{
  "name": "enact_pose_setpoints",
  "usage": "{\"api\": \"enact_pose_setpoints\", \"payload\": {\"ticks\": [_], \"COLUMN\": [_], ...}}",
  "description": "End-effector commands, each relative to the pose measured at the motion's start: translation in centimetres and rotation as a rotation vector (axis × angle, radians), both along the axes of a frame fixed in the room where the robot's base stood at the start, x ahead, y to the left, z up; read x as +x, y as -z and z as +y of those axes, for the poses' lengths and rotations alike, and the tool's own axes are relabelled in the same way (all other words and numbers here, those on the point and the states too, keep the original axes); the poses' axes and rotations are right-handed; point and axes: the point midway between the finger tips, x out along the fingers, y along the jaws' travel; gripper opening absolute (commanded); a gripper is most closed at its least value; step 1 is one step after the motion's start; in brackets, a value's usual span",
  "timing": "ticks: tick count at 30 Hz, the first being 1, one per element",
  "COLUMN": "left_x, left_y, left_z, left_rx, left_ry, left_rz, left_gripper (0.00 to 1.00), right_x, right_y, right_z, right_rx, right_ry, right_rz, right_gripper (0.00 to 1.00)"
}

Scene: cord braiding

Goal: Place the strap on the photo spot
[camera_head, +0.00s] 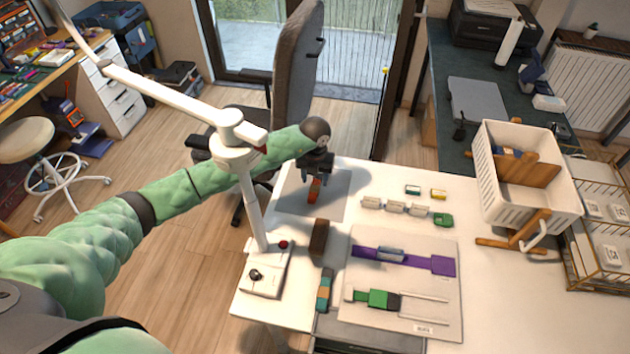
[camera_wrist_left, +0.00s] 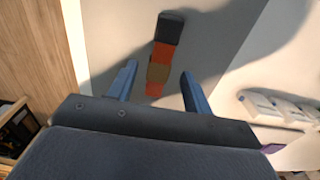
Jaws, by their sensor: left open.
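An orange strap (camera_head: 314,191) with a dark end and a tan band is on the grey square mat (camera_head: 335,208) at the table's far left corner. It also shows in the left wrist view (camera_wrist_left: 163,52), with the dark end away from my gripper. My left gripper (camera_head: 317,178) is over the strap, pointing down. In the left wrist view its two blue fingers (camera_wrist_left: 159,78) are apart, with the strap's near end between them and a gap on each side. The arm's shadow falls across the mat. My right gripper is not in view.
A white lamp stand (camera_head: 256,215) rises close to my left arm. A brown block (camera_head: 319,238), a multicoloured strap (camera_head: 325,290) and a board (camera_head: 445,300) with purple and green straps lie nearer. Small white holders (camera_head: 396,207) stand right of the mat. A white basket (camera_head: 490,185) is farther right.

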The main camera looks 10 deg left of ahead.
Motion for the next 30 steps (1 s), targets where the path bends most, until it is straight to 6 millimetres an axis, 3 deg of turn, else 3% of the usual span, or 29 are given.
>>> {"api": "enact_pose_setpoints", "payload": {"ticks": [1,3,12,18,30], "left_x": [0.1,0.1,0.1,0.0,0.0], "left_y": [-1.6,-3.0,-7.8,-8.9,-9.1], "left_z": [0.0,0.0,0.0,0.0,0.0], "left_rx": [0.0,-0.001,-0.001,0.0,0.0], "left_ry": [0.001,0.001,0.001,0.0,0.0], "left_rz": [-0.003,-0.003,-0.002,-0.001,0.0], "left_gripper": [0.5,0.5,0.5,0.5,0.5], "right_x": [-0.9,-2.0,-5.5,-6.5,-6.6], "right_y": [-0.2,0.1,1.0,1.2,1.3], "right_z": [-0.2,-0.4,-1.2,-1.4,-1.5], "right_rx": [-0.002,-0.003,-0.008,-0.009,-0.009], "right_ry": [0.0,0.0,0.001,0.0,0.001], "right_rz": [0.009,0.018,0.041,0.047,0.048], "right_gripper": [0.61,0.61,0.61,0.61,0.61]}}
